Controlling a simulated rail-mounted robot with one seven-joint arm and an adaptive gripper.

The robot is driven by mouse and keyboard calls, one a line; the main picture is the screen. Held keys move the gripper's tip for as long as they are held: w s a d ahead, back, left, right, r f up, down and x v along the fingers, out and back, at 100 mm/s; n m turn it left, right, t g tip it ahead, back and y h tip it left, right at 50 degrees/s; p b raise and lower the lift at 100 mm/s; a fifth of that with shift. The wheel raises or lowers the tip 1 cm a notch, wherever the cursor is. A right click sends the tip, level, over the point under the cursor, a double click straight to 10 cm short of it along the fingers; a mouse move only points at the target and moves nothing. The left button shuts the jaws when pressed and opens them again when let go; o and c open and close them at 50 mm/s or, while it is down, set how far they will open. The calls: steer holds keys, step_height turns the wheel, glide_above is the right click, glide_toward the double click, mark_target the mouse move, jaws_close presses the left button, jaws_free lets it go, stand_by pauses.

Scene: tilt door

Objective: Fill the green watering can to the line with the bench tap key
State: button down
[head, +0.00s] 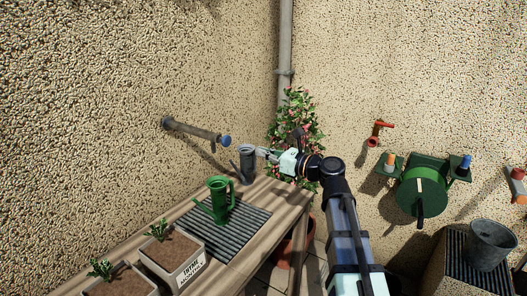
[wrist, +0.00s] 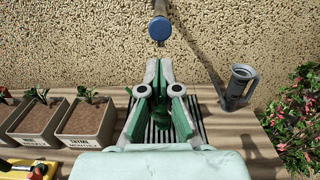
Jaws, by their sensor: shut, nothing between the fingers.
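The green watering can (head: 219,195) stands upright on a dark slatted grate (head: 237,232) on the wooden bench. In the wrist view it is mostly hidden behind my fingers. A grey pipe (head: 190,130) sticks out of the wall above the bench, with a blue round end (head: 226,141); the blue end also shows in the wrist view (wrist: 160,29). I cannot tell whether this is the tap key. My gripper (head: 263,153) is shut and empty, raised above the bench and apart from the can and the blue end. I cannot make out the can's fill line.
A grey can (head: 247,165) stands on the bench right of the grate; the wrist view shows it too (wrist: 236,88). Soil planters (head: 172,256) fill the near left. A flowering plant (head: 297,120), red tap (head: 378,131), green hose reel (head: 422,188) and bucket (head: 490,245) are right.

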mark_target(228, 141)
steer(key=p+x, duration=0.3)
steer(key=x, duration=0.6)
steer(key=shift+w+a+r, duration=0.1)
steer(key=shift+w+a, duration=0.05)
steer(key=shift+x, duration=0.9)
